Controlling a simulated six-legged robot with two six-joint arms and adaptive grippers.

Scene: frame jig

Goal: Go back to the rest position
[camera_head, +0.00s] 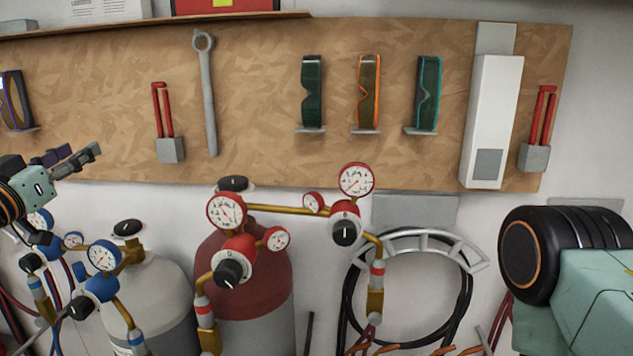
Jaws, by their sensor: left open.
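My left gripper (77,157) reaches in from the left edge, in front of the lower left part of the wooden tool board (262,120). Its fingers point right and slightly up. They are apart with nothing between them, so it is open and empty. A pale green and black part of my right arm fills the lower right corner. My right gripper is out of the picture. No frame jig part can be made out here.
Gas cylinders, one red (268,262) and one grey (160,290), stand below the board. Gauges and regulators (227,211) stick out from them. A coiled black hose (350,300) hangs at centre right.

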